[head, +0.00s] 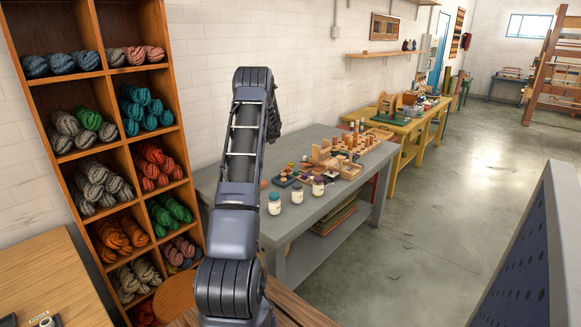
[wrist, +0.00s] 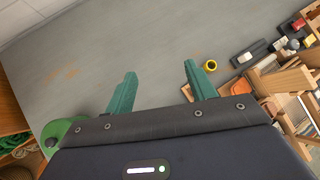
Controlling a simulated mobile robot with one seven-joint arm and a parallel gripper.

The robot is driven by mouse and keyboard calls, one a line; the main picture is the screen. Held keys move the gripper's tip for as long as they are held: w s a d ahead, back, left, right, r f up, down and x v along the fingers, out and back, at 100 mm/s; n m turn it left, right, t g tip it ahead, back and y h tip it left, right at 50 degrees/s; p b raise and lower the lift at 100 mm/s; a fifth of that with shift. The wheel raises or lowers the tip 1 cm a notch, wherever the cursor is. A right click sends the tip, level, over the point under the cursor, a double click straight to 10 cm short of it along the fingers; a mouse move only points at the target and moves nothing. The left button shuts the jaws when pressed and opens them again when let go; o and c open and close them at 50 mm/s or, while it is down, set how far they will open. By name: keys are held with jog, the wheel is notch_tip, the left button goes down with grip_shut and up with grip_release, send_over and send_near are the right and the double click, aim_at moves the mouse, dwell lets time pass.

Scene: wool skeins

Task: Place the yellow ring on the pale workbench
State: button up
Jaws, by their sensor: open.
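The small yellow ring (wrist: 210,66), with a dark centre, lies on the grey tabletop (wrist: 110,50) in the wrist view. It is just right of the right fingertip and apart from it. My gripper (wrist: 160,70) is open, its two green fingers spread with only grey tabletop showing between them. In the head view my arm hides the gripper, and I cannot make out the ring. The grey table (head: 212,178) stands by the wall. Behind it is a pale yellowish wooden workbench (head: 412,124); I cannot tell which one the task means.
Wooden blocks and racks (wrist: 290,80) crowd the right of the wrist view. A green round thing (wrist: 65,130) is at lower left. In the head view, several jars (head: 297,193) line the grey table's front, and a shelf of wool (head: 120,150) stands left. Open floor (head: 400,235) lies right.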

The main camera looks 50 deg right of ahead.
jog(key=s+d+f+m+h, duration=0.1)
jog(key=s+d+f+m, duration=0.5)
jog(key=d+f, duration=0.45)
jog(key=shift+n+g, duration=0.3)
jog(key=shift+g, duration=0.1)
jog(key=shift+s+d+x, duration=0.2)
jog(key=shift+x, duration=1.6)
jog(key=shift+s+d+x, duration=0.2)
jog(key=shift+s+x, duration=0.05)
jog(key=shift+x, duration=1.55)
jog(key=shift+s+d+x, duration=0.2)
jog(key=shift+d+x, duration=0.05)
jog(key=shift+x, duration=1.6)
jog(key=shift+c, duration=0.2)
jog(key=c, duration=1.1)
notch_tip(320, 180, up, 20)
jog(key=shift+a, duration=0.15)
